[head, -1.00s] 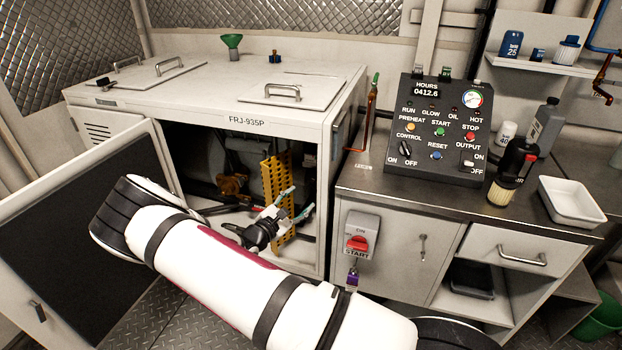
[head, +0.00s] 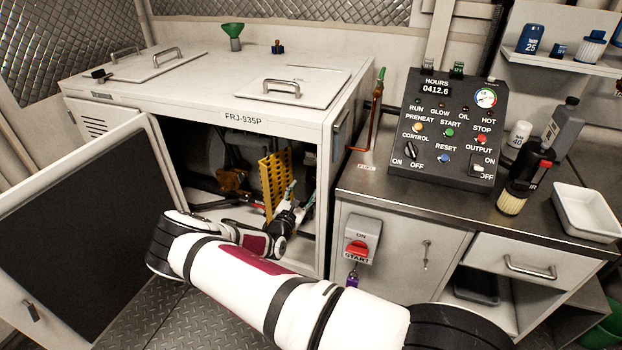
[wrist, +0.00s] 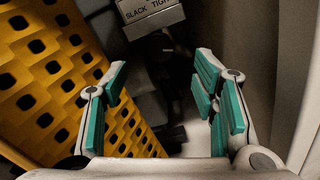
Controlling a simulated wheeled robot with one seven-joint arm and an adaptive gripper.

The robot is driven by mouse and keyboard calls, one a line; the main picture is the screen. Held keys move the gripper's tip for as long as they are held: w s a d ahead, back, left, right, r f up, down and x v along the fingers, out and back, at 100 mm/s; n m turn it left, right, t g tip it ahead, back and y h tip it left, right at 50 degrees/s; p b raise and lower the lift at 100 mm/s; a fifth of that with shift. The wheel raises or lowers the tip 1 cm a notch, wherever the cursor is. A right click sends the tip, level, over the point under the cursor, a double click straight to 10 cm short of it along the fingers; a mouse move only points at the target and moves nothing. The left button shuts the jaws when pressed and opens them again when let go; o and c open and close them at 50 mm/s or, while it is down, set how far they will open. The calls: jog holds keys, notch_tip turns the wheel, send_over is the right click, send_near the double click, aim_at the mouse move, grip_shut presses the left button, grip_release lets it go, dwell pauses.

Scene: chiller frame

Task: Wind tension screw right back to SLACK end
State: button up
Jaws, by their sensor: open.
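The tension screw (wrist: 163,55) is a dark round knob in the wrist view, just below a pale label plate (wrist: 150,10) that reads SLACK and TIGHT. My gripper (wrist: 158,92) is open, its teal-padded fingers apart with nothing between them. The knob lies beyond the fingertips, roughly in line with the gap, and is not touched. In the head view my gripper (head: 290,192) is inside the open cabinet bay, beside the yellow perforated guard. The screw is hidden there, and its exact setting is too dark to read.
The yellow perforated guard (wrist: 50,80) stands close on the left of my fingers in the wrist view. A pale wall (wrist: 285,60) is on the right. The open cabinet door (head: 80,230) stands left of my arm. A control panel (head: 445,130) sits on the counter at right.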

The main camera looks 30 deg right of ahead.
aim_at(312, 176)
jog(key=b+x, duration=0.1)
jog(key=x, duration=0.7)
jog(key=shift+w+d, duration=0.1)
jog(key=c, duration=1.2)
